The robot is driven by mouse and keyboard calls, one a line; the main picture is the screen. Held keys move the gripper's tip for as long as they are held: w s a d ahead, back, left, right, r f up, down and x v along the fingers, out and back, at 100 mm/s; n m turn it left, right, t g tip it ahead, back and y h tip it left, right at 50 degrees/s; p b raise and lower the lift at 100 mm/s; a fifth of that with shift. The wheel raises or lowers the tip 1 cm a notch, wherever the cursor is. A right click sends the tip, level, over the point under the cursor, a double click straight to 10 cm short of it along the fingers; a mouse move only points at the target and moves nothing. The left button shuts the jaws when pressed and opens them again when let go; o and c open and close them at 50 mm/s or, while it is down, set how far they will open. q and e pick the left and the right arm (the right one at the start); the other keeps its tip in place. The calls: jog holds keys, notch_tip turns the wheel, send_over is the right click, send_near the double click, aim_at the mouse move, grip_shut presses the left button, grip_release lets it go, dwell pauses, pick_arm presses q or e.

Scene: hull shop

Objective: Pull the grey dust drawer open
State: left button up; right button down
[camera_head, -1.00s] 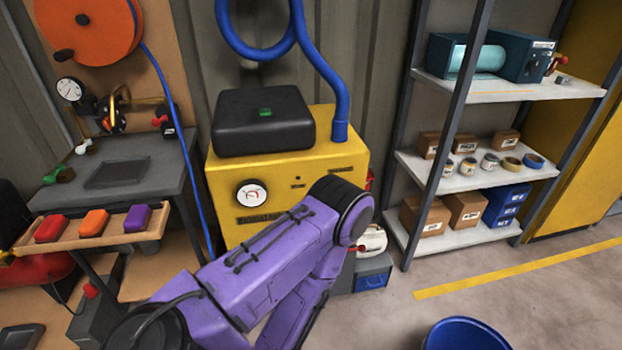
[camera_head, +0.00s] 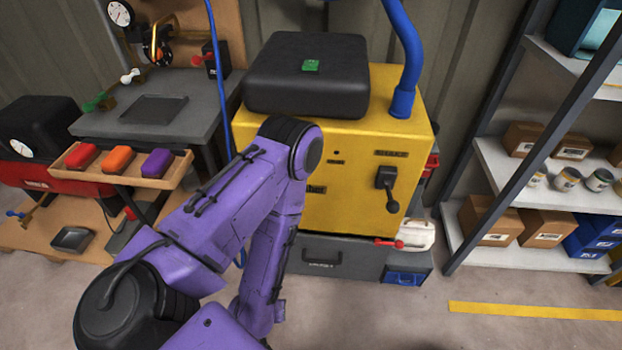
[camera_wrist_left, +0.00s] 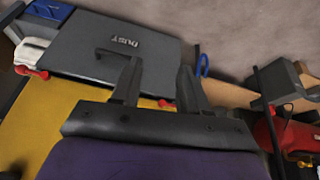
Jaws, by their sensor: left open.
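The grey dust drawer (camera_head: 345,263) is at the foot of the yellow cabinet (camera_head: 345,200) in the head view, and looks shut. My purple left arm covers its left part. In the left wrist view the drawer front (camera_wrist_left: 85,45) appears upside down with its DUST label. Its dark handle (camera_wrist_left: 108,55) is partly hidden behind one finger. My left gripper (camera_wrist_left: 160,68) is open, its fingers pointing at the drawer's edge, with nothing seen between them. Whether a finger touches the handle I cannot tell. In the head view that gripper is hidden. My right gripper is not in view.
Shelving stands at right. A tray of coloured blocks (camera_head: 118,178) is at left. Floor in front is open.

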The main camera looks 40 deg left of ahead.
pick_arm(q)
jog(key=w+d+f+n+t+h+b, duration=0.1)
jog(key=w+d+f+n+b, duration=0.15)
jog(key=f+b, duration=0.3)
jog(key=w+d+f+n+t+h+b, duration=0.1)
jog(key=w+f+t+b, duration=0.15)
jog(key=f+b, duration=0.35)
jog(key=n+t+y+b, duration=0.2)
jog(key=n+t+b, duration=0.7)
jog(key=b, duration=1.1)
send_near(321, 261)
jog(key=shift+n+g, duration=0.25)
jog(key=shift+g, duration=0.2)
jog(key=b+x, duration=0.2)
jog(key=x, duration=0.8)
jog(key=shift+w+b, duration=0.15)
jog(key=shift+b, duration=0.15)
grip_shut()
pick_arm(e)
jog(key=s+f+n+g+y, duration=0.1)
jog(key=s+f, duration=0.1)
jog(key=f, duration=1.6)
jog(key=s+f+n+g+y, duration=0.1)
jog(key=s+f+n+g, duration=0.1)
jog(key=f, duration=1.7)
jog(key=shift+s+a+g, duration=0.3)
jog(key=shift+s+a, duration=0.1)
